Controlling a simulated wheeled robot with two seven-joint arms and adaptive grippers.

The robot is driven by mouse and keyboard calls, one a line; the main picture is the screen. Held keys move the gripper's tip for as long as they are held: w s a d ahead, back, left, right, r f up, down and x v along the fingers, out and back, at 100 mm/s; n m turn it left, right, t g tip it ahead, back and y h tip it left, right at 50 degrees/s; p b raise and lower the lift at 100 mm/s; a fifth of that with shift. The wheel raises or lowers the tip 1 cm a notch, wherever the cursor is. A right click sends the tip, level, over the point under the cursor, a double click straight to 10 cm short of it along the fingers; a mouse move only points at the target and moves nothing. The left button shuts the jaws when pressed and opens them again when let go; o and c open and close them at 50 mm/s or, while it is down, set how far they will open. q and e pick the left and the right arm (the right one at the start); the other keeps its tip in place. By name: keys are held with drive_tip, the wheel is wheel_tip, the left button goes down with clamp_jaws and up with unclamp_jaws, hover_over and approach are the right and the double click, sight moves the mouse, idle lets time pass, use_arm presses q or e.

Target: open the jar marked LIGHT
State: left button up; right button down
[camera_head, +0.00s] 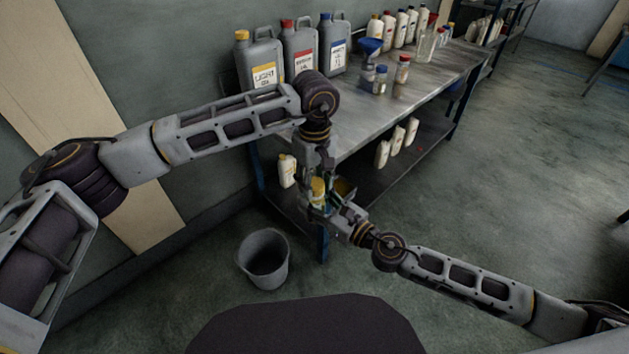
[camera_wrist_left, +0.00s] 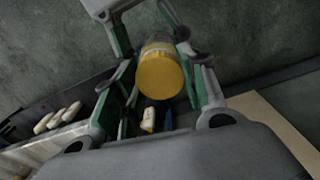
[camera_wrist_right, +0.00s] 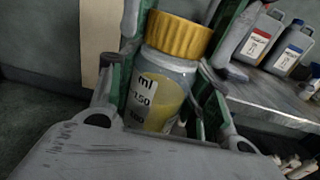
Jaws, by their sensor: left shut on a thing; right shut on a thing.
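A small clear jar with a yellow lid is held in the air in front of the workbench; its yellow lid (camera_head: 318,186) shows between my grippers. The right wrist view shows the jar (camera_wrist_right: 158,92) with "ml" marks and yellow liquid, the ribbed yellow lid (camera_wrist_right: 180,35) on top. The word LIGHT is not visible on it. My right gripper (camera_head: 326,208) is shut on the jar's body from the side. My left gripper (camera_head: 317,172) comes from above and is shut on the lid, which also shows between its green fingers in the left wrist view (camera_wrist_left: 160,75).
A grey canister labelled LIGHT OIL (camera_head: 262,65) stands with others on the metal workbench (camera_head: 440,75), beside a blue funnel (camera_head: 369,47) and small jars. White bottles stand on the lower shelf (camera_head: 375,180). A grey bin (camera_head: 265,258) is on the floor.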

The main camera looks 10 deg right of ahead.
use_arm(q)
drive_tip(key=n, duration=2.3)
drive_tip(key=shift+r+n, duration=0.1)
drive_tip(key=shift+n, duration=0.3)
drive_tip(key=n, duration=0.4)
drive_tip(key=shift+n, duration=0.4)
drive_tip(key=n, duration=0.4)
drive_tip(key=shift+w+n, duration=0.1)
drive_tip(key=shift+n, duration=0.2)
drive_tip(key=n, duration=0.4)
drive_tip(key=shift+n, duration=2.6)
